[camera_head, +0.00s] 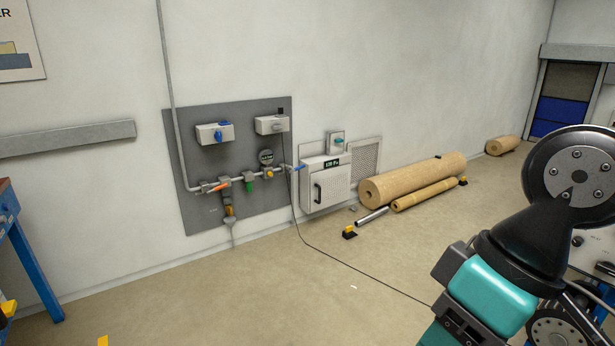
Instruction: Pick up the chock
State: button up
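A small black-and-yellow block (349,232), which looks like a chock, sits on the floor in front of the near end of the rolls. A second, similar black-and-yellow block (463,181) sits at the far end of the thinner roll. I cannot tell which of the two is the task's chock. My arm fills the lower right, with its dark joints and a teal part. My gripper is not in view, so its fingers are hidden.
A large brown roll (415,178), a thinner roll (425,194) and a metal tube (372,217) lie along the wall. A dark cable (350,265) crosses the floor. A blue-legged table (35,270) stands at left. The middle floor is mostly open.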

aim_at(348, 233)
jog(key=z, duration=0.1)
jog(key=i, duration=2.5)
jog(key=u, duration=0.15)
jog(key=i, duration=2.75)
jog(key=u, duration=0.2)
